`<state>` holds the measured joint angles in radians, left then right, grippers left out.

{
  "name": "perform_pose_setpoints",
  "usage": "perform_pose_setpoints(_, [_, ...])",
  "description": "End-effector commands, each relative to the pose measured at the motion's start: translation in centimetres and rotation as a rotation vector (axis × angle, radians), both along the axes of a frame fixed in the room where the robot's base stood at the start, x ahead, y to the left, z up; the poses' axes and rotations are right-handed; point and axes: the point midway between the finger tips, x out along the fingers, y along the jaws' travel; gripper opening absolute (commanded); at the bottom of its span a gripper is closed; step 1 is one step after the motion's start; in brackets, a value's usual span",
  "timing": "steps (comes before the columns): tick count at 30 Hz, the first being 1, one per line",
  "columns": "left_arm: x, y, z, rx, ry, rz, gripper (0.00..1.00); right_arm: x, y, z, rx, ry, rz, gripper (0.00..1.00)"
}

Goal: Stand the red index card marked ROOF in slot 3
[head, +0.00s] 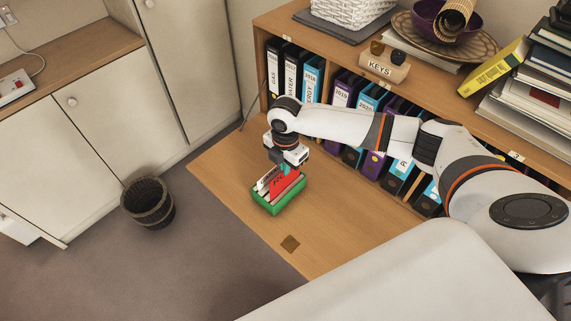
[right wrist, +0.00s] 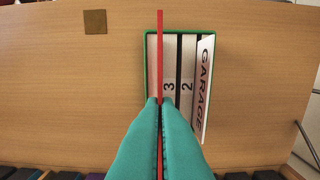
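The red card (head: 284,188) shows part of its lettering in the head view, mostly too small to read. My right gripper (head: 287,168) is shut on it, above the green box (head: 282,207). In the right wrist view the red card (right wrist: 160,55) is edge-on between the teal fingertips (right wrist: 160,102), upright and in line with the slots. It is over the box, just left of the numeral 3; a numeral 2 is further right. I cannot tell whether its lower edge is inside the slot. A white GARAGE card (right wrist: 204,85) leans at the box's right side. My left gripper is not in view.
The box stands on a wooden surface, with a small brown square (head: 290,243) lying nearby. Binders (head: 312,80) line the shelf behind, under a top bearing a KEYS holder (head: 384,66) and books. A wicker basket (head: 148,202) is on the floor at left.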

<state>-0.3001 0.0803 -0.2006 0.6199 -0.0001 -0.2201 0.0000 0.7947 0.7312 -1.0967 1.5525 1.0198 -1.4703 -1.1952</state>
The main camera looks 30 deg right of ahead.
Motion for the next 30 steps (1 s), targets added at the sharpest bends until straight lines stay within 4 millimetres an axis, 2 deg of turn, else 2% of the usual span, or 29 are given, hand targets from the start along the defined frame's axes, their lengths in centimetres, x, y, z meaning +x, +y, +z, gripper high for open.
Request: perform_pose_setpoints(30, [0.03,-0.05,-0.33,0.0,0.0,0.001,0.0,0.0,0.0,-0.73,0.0,0.0,0.0,0.0])
